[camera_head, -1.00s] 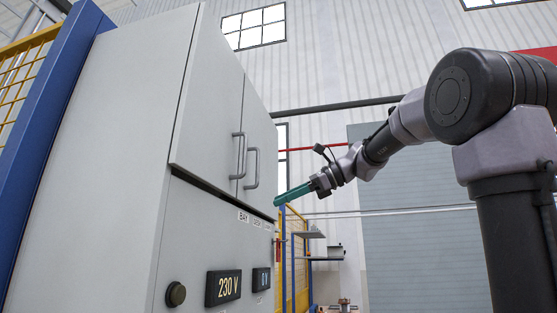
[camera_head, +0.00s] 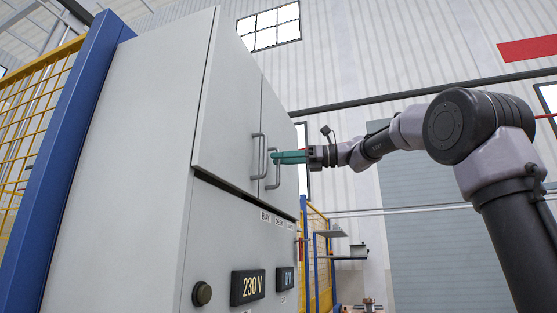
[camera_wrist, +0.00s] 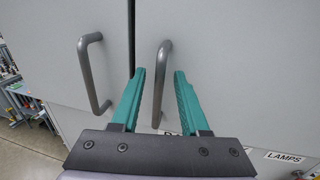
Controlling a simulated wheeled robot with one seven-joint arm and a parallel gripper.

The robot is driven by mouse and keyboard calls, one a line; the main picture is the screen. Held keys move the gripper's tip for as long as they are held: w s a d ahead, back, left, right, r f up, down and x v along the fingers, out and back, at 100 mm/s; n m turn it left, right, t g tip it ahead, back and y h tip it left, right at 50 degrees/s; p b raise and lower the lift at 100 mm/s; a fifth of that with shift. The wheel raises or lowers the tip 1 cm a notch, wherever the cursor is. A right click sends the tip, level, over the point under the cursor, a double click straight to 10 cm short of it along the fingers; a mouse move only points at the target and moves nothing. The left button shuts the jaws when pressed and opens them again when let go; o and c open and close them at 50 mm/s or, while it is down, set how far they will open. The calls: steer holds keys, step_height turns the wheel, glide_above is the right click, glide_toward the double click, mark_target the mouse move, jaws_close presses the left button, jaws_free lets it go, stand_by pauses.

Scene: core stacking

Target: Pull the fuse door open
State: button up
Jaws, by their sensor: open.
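A tall grey cabinet has a left door (camera_head: 228,110) and a right door (camera_head: 281,120), both shut. No label that I can read says which one is the fuse door. Each has a grey bar handle: the left handle (camera_head: 255,158) and the right handle (camera_head: 277,178) are side by side at the seam. My gripper (camera_head: 275,157) with teal fingers is at the right handle. In the wrist view my gripper (camera_wrist: 160,73) is open, and the right handle (camera_wrist: 163,52) shows between its fingers, not gripped. The left handle (camera_wrist: 90,72) is outside them, to the left.
Below the doors are a label strip, a "230 V" display (camera_head: 247,287), a second display (camera_head: 286,279) and a dark knob (camera_head: 202,294). A blue post (camera_head: 75,150) with yellow mesh stands left of the cabinet. Shelves (camera_head: 343,257) stand behind at the right.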

steer(key=shift+a, duration=0.55)
jaws_close()
stand_by(1.1)
